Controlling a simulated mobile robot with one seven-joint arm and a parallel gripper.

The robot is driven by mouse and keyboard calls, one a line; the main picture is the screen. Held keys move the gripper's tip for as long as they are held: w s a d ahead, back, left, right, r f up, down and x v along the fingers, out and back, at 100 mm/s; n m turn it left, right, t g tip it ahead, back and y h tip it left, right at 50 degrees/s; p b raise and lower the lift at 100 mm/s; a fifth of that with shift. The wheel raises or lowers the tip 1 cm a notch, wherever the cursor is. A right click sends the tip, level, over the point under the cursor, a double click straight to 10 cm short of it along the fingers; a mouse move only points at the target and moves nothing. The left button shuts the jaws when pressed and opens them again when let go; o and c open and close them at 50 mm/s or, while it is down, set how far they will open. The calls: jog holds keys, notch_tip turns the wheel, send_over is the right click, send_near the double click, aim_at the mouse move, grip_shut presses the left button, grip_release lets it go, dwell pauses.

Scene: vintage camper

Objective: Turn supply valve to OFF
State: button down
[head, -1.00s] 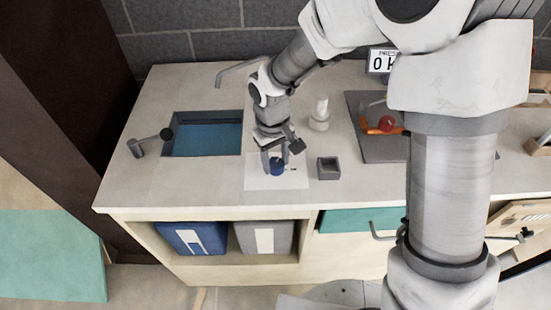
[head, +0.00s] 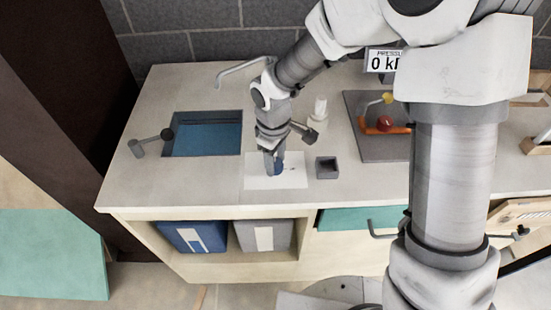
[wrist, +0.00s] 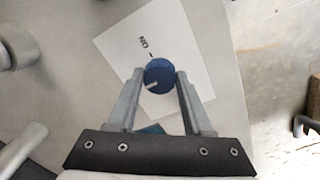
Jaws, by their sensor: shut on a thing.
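The supply valve is a round blue knob (head: 280,168) on a white sheet (head: 258,181) on the counter. In the wrist view the knob (wrist: 162,72) has a pale pointer line at its lower left. A short dark mark and a label reading "ON" (wrist: 143,42) are printed on the sheet (wrist: 118,50), above the knob and apart from the pointer. No OFF label can be made out. My gripper (head: 276,167) points down over the sheet. In the wrist view my gripper (wrist: 159,75) has one finger on each side of the knob, shut on it.
A small grey open box (head: 328,168) stands just right of the sheet, and a white bottle (head: 319,112) behind it. The sink (head: 207,134) is to the left. A pressure display (head: 383,61) reading 0 stands at the back. The counter's front edge is close.

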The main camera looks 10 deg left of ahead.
jog(key=shift+c, duration=1.6)
grip_release()
notch_tip(320, 180, up, 18)
jog(key=p, duration=0.2)
jog(key=shift+s+a+f, duration=0.15)
jog(key=shift+s+f, duration=0.1)
jog(key=shift+s, duration=0.15)
jog(key=s+d+r+m+t, duration=0.1)
jog(key=s+d+r+m, duration=0.15)
jog(key=d, duration=0.45)
jog(key=s+d+r+m+t, duration=0.1)
jog(key=d+r+m, duration=0.3)
jog(key=d, duration=0.2)
jog(key=s+d+r+m+t, duration=0.2)
jog(key=s+d+m+t, duration=0.1)
jog(key=s+d+m, duration=0.4)
jog(key=s+d, duration=0.2)
jog(key=d, duration=0.1)
jog(key=shift+d+m, duration=0.35)
